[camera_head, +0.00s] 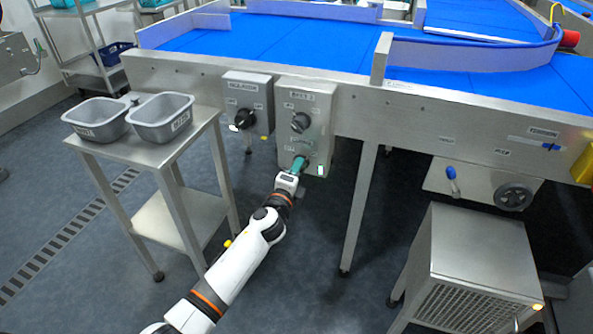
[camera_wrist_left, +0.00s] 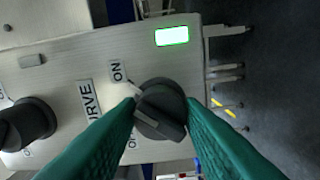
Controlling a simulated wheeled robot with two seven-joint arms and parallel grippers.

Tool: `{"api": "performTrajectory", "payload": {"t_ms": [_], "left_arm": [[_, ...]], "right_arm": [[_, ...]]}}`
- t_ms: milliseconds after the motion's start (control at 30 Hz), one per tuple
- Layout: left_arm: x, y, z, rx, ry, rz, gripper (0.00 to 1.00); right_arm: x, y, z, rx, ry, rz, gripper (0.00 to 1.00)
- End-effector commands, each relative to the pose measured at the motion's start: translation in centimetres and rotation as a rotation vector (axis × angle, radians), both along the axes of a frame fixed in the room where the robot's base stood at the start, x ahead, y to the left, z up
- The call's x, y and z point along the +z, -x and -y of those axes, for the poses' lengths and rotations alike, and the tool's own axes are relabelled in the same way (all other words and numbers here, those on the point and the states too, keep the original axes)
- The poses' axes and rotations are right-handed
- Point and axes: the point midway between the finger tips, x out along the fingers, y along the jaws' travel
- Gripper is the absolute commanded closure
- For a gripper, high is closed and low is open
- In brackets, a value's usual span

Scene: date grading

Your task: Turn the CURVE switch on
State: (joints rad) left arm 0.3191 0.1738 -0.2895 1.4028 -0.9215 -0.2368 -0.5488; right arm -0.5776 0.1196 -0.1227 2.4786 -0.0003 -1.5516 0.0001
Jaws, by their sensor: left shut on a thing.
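The CURVE switch is a round black knob (camera_wrist_left: 160,112) on a grey control box (camera_head: 312,95), seen close in the left wrist view. The "CURVE" label (camera_wrist_left: 90,100) is partly hidden, and an "ON" label (camera_wrist_left: 117,71) is beside the knob. A pale mark at the knob's edge lies toward "ON". My left gripper (camera_head: 299,164) has its teal fingers shut on the knob from both sides. In the head view the gripper covers the knob. A small lamp (camera_wrist_left: 171,36) on the box glows white-green. My right gripper is not in view.
Another dark knob (camera_wrist_left: 28,122) is on the same box. A second switch box (camera_head: 248,90) is to the left, beside a steel stand (camera_head: 150,150) with two grey tubs. The blue conveyor (camera_head: 280,40) runs behind. A steel cabinet (camera_head: 480,245) stands at the right.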

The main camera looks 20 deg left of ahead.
Motion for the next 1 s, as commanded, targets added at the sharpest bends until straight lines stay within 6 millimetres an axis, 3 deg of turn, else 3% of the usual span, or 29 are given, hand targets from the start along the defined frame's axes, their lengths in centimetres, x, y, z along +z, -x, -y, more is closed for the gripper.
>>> {"api": "performTrajectory", "payload": {"t_ms": [700, 733, 800, 867, 1000], "left_arm": [[-0.21, 0.06, 0.03, -0.001, -0.077, 0.000, 0.89], [-0.21, 0.06, 0.03, -0.001, -0.077, 0.000, 0.63], [-0.20, 0.05, 0.02, -0.001, -0.076, -0.001, 0.51], [-0.16, 0.05, 0.02, -0.001, -0.075, -0.001, 0.44], [-0.10, 0.03, 0.00, 0.000, -0.074, 0.001, 0.44]], "right_arm": [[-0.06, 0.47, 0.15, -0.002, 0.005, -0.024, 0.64], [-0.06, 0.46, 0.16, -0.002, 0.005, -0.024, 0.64], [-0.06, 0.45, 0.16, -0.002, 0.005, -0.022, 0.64], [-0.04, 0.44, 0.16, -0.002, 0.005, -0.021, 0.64], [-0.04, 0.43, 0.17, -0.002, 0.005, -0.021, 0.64]]}}
